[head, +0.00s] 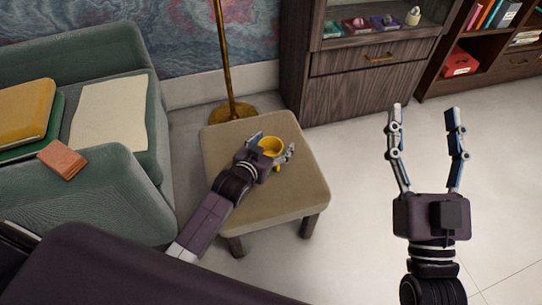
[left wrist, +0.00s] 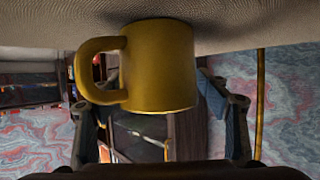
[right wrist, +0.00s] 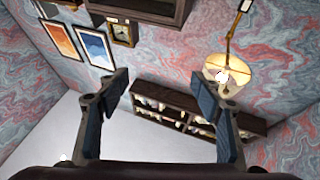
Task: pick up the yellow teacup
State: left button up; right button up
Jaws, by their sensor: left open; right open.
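The yellow teacup (head: 271,146) stands on the beige padded stool (head: 303,190). My left gripper (head: 272,147) is open, low over the stool, with its fingers on either side of the cup. In the left wrist view the cup (left wrist: 163,65) is large and lies between the open fingers (left wrist: 160,115), with its handle to the left; the picture appears upside down. I cannot tell whether a finger touches the cup. My right gripper (head: 427,118) is open and empty, held up over the floor at the right, and its open fingers (right wrist: 160,95) show in the right wrist view.
A green sofa (head: 100,190) with books and a paper stands left of the stool. A brass lamp pole (head: 226,60) and a dark wooden cabinet (head: 360,92) stand behind it. Open floor (head: 360,200) lies right of the stool.

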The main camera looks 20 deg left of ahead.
pick_arm(q)
jog(key=b+x, duration=0.1)
jog(key=x, duration=0.1)
jog(key=shift+w+d+f, duration=0.1)
jog(key=shift+w, duration=0.15)
jog(key=c, duration=1.5)
pick_arm(e)
jog(key=s+r+t+y, duration=0.1)
jog(key=s+r+t, duration=0.2)
jog(key=s+r, duration=0.1)
jog(key=shift+d+r, duration=0.2)
jog(key=shift+r, duration=0.55)
pick_arm(q)
jog(key=shift+c, duration=0.9)
